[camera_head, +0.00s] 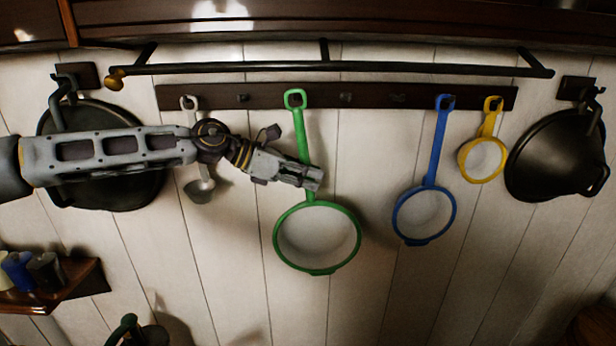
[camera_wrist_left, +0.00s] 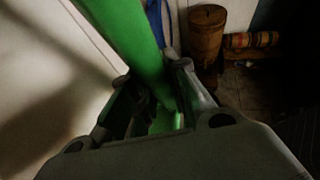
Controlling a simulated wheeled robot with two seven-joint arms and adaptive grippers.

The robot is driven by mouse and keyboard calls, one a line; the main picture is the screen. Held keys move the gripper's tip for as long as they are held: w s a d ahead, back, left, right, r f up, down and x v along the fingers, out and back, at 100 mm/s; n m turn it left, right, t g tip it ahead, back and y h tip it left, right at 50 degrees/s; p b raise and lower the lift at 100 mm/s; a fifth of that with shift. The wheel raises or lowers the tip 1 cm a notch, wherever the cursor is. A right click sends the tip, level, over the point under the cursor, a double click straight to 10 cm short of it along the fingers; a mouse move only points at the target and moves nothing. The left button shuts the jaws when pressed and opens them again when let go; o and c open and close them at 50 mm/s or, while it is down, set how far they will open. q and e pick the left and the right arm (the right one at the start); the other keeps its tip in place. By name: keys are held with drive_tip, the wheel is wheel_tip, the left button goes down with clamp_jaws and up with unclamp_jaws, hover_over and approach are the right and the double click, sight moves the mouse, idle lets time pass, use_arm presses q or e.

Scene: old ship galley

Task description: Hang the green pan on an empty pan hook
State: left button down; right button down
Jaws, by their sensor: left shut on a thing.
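The green pan (camera_head: 317,271) hangs upright, its long handle pointing up and the ring at its top at the dark hook rail (camera_head: 217,97). Whether the ring is over a hook, I cannot tell for sure. My left gripper (camera_head: 314,180) is shut on the lower part of the green handle, just above the bowl. In the left wrist view the green handle (camera_wrist_left: 131,40) runs between the fingers (camera_wrist_left: 160,110). Small hooks without pans show on the rail, one left of the green ring (camera_head: 242,98) and one right of it (camera_head: 345,98). My right gripper is not in view.
A blue pan (camera_head: 397,220) and a small yellow pan (camera_head: 461,163) hang right of the green one. A ladle (camera_head: 200,191) hangs behind my left arm. Dark pans hang at far left (camera_head: 125,200) and far right (camera_head: 540,160). A dark bar (camera_head: 400,67) runs above the rail.

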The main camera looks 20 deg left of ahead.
use_arm(q)
drive_tip(key=shift+w+a, duration=0.2)
drive_tip(key=shift+w, duration=0.25)
drive_tip(key=shift+w+a, duration=0.2)
drive_tip(key=shift+w, duration=0.25)
drive_tip(key=shift+w+a+f+b, duration=0.15)
drive_tip(key=shift+w+a, duration=0.25)
drive_tip(key=shift+w, duration=0.35)
drive_tip(key=shift+w+a+f+b, duration=0.15)
drive_tip(key=shift+w+a, duration=0.2)
drive_tip(key=shift+w, duration=0.45)
drive_tip(key=shift+w+a+f+b, duration=0.15)
drive_tip(key=shift+w+a, duration=0.25)
drive_tip(key=shift+w, duration=0.35)
